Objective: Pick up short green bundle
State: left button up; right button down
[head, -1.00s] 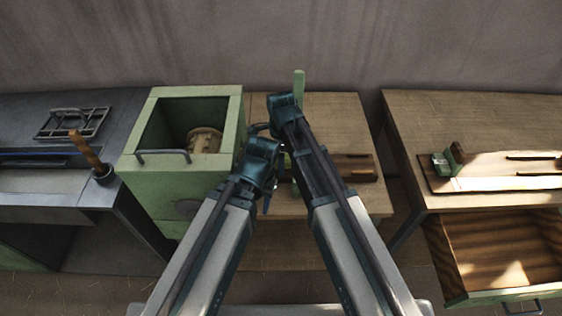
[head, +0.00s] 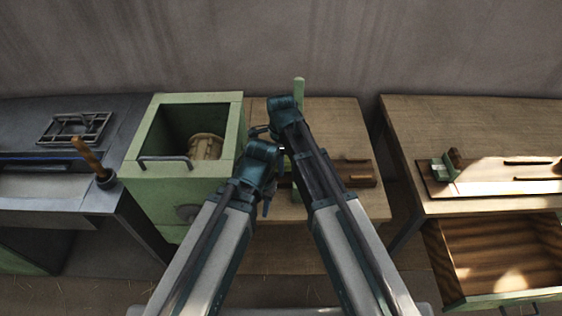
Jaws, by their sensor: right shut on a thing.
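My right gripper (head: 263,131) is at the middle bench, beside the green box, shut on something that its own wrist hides. My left gripper (head: 266,190) is just below it, mostly behind its own wrist, and its fingers do not show clearly. A small green patch (head: 281,165) shows between the two arms, too small to tell whether it is part of the short green bundle. No green bundle can be made out clearly. A pale green upright bar (head: 299,89) stands behind my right wrist.
An open green box (head: 152,176) with a tan round container (head: 206,147) inside stands left of the grippers. A dark bench (head: 55,180) with a wooden handle (head: 88,153) is at far left. A right-hand bench (head: 400,125) carries a board with a green clamp (head: 441,169); its drawer (head: 500,250) is open.

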notch_tip(320, 180, up, 3)
jog(key=shift+r+p, duration=0.1)
jog(key=shift+p, duration=1)
jog(key=shift+s+d+f+b, duration=0.1)
jog(key=shift+d+f+b, duration=0.2)
jog(key=shift+d, duration=0.35)
jog(key=shift+d+f+b, duration=0.2)
jog(key=shift+d+f, duration=0.05)
jog(key=shift+d, duration=0.35)
jog(key=d, duration=1.4)
jog(key=shift+d, duration=0.3)
pick_arm(q)
jog(key=shift+r, duration=1.1)
pick_arm(e)
jog(key=shift+d, duration=0.5)
jog(key=shift+d, duration=0.1)
